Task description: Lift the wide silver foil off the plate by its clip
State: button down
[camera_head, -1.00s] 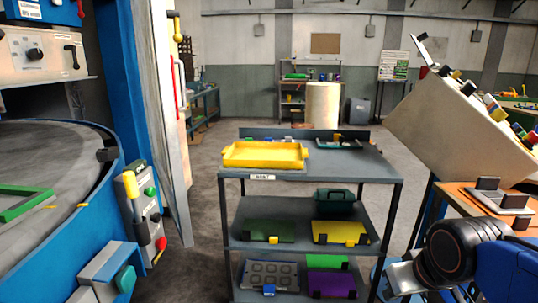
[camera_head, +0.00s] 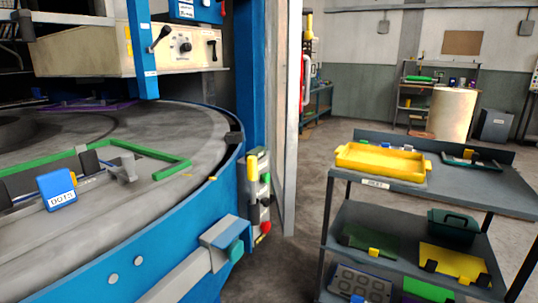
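A large round grey turntable (camera_head: 208,190) with a blue rim fills the left. On it lies a green frame (camera_head: 160,155) around a grey surface. A blue block labelled 0013 (camera_head: 57,188) stands at the frame's near left, with a grey metal fitting (camera_head: 125,168) and dark blocks close by. I cannot tell whether a thin silver foil lies inside the frame, or whether the blue block is its clip. A grey sheet with square outlines (camera_head: 362,283) lies low on the cart, partly cut off. My gripper is out of view.
A grey cart (camera_head: 465,198) stands at the right, with a yellow tray (camera_head: 380,162) on top and coloured sheets below. A blue post (camera_head: 258,85) rises behind. Bare floor (camera_head: 295,255) separates them.

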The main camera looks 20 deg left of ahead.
aim_at(22, 184)
jog(key=u, duration=2.3)
